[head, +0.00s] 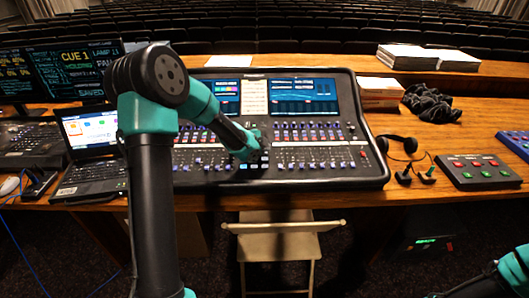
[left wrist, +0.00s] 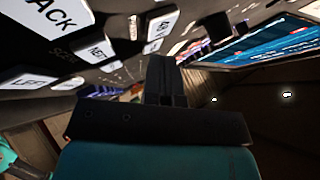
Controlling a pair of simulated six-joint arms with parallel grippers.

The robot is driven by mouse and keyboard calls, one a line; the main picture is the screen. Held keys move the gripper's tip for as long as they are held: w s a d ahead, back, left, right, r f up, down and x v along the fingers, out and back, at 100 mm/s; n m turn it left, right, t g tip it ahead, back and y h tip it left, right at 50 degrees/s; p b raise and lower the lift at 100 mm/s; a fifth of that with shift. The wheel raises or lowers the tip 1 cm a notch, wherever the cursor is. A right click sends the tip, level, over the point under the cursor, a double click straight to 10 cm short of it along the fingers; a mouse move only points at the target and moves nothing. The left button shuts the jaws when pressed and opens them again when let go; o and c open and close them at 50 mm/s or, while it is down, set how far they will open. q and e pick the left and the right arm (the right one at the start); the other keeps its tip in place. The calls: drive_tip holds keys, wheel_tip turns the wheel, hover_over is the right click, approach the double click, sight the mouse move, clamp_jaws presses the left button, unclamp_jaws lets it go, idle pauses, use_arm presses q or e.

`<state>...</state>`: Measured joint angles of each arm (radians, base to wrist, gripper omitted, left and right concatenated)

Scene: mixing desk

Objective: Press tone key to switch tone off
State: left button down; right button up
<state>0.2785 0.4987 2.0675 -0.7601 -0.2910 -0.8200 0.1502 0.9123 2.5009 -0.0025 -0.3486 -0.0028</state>
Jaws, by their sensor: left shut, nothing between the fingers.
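The mixing desk (head: 364,130) stands in the middle of the table, with faders, small keys and lit screens. My left gripper (head: 253,138) is shut and empty, low over the middle of its panel, just above a block of white and blue keys (head: 256,160). In the left wrist view the shut fingers (left wrist: 166,75) point at the panel beside large white keys (left wrist: 75,73); one reads "ACK", its start cut off, and another seems to read "LEFT". Contact with a key cannot be told. I cannot pick out the tone key. My right gripper is out of view.
A laptop (head: 92,150) and two dark monitors stand at left. Headphones (head: 398,146) and a box with red and green buttons (head: 478,171) lie at right. Papers (head: 407,57) are stacked behind. A chair (head: 283,240) stands in front.

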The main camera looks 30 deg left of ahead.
use_arm(q)
drive_tip(key=shift+s+r, duration=0.1)
drive_tip(key=shift+r, duration=0.65)
drive_tip(key=shift+r, duration=0.1)
drive_tip(key=shift+s+d+r, duration=0.1)
drive_tip(key=shift+r, duration=1.1)
drive_tip(key=shift+s+d+r, duration=0.1)
drive_tip(key=shift+r, duration=1.05)
